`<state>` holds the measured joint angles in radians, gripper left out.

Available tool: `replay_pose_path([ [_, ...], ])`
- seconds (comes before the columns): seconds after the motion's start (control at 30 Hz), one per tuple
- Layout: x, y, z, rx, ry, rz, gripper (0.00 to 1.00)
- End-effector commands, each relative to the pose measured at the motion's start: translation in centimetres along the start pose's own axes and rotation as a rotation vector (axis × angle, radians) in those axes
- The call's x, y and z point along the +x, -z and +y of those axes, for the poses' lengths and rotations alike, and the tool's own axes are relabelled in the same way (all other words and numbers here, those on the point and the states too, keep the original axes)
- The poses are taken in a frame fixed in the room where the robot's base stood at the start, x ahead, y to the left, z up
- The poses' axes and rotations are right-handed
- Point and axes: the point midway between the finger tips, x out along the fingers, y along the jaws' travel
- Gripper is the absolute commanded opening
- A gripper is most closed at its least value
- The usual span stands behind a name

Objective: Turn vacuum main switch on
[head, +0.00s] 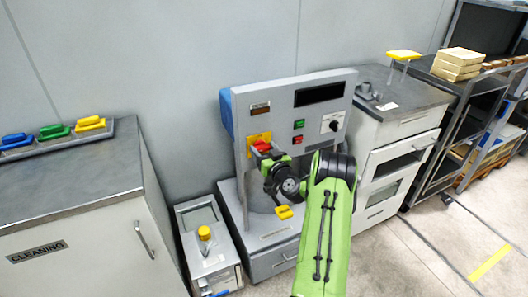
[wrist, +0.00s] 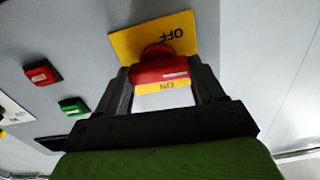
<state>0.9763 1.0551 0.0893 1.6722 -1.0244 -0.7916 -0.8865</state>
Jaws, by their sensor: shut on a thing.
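The vacuum main switch is a red rotary knob (wrist: 160,66) on a yellow plate (wrist: 135,40). The plate's "OFF" and "ON" labels appear upside down in the wrist view. The knob lies crosswise there, with a white mark toward its right end. My gripper (wrist: 163,80) has one finger on each side of the knob and is shut on it. In the head view, the knob (head: 262,146) and plate (head: 256,138) are at the left of the grey machine panel (head: 285,120), with my gripper (head: 267,155) in front, partly hiding them.
Green (head: 299,124) and red (head: 298,139) buttons and a black dial (head: 333,126) sit right of the switch on the panel. A dark display (head: 318,94) is above. A cleaning cabinet (head: 70,195) stands left and a drawer cabinet (head: 395,135) right. Floor is clear at front right.

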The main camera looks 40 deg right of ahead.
Motion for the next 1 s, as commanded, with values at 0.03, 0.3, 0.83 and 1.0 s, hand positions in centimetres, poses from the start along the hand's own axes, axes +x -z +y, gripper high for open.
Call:
replay_pose_path([
  [0.03,-0.02,-0.12,0.07,0.026,-0.001,0.001,0.38],
  [0.3,-0.03,-0.24,0.14,0.244,0.000,0.000,0.38],
  [0.83,-0.04,-0.28,0.34,0.750,-0.002,-0.002,0.38],
  [1.0,-0.05,-0.29,0.38,0.913,-0.002,-0.002,0.38],
])
